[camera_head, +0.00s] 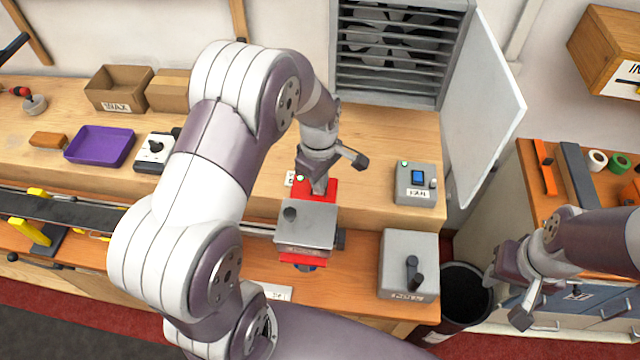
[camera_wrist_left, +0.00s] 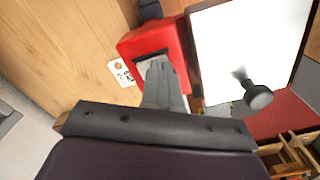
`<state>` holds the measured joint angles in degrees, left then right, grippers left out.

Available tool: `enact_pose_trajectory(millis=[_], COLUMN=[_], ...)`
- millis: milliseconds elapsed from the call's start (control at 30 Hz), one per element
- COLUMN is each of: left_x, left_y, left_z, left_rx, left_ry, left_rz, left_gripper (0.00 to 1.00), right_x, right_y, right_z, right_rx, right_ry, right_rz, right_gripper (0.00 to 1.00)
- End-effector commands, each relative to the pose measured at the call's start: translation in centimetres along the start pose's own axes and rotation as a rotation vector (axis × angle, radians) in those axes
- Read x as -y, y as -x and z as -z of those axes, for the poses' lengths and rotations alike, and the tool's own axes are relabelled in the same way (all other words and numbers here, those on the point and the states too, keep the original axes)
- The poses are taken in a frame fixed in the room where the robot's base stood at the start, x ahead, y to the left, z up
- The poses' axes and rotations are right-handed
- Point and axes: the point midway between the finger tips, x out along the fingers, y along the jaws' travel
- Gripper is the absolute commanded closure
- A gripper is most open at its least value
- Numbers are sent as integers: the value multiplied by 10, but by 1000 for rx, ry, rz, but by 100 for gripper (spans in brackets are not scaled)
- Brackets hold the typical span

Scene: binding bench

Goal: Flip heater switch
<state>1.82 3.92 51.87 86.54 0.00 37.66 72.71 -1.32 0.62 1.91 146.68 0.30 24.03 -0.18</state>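My left gripper (camera_head: 319,188) points down over a red unit (camera_head: 329,184) behind a grey metal block (camera_head: 306,224). In the left wrist view its fingers (camera_wrist_left: 163,82) are together with nothing seen between them, over a pale recess in the red housing (camera_wrist_left: 176,43). Whether they touch it I cannot tell. The fingers and arm hide most of that face, so no switch lever is clear. A small white label (camera_wrist_left: 122,72) lies beside the red housing. My right gripper (camera_head: 508,295) is open and empty, at the right beside the black bin.
A grey box with a blue switch and green light (camera_head: 416,183) stands right of the red unit. A grey box with a dark lever (camera_head: 408,264) is nearer. The black bin (camera_head: 468,293) stands beside the bench. A purple tray (camera_head: 100,145) lies left.

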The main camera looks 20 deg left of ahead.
Motion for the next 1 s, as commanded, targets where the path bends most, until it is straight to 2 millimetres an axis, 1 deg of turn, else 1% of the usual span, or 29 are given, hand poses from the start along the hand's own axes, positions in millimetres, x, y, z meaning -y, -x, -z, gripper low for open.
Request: enact_pose_trajectory(millis=[233, 367, 467, 1000], left_x=[0, 0, 0, 0], left_y=[-5, -2, 6, 66], left_z=[0, 0, 0, 0], left_rx=[0, 1, 0, 0], left_ry=[0, 0, 0, 0], left_rz=[0, 2, 1, 0], left_gripper=[100, 100, 100, 100], right_x=[0, 0, 0, 0], right_y=[-3, 0, 7, 58], right_z=[0, 0, 1, 7], right_rx=[0, 0, 0, 0], right_ry=[0, 0, 0, 0], right_rz=[0, 0, 0, 0], right_gripper=[62, 62, 62, 62])
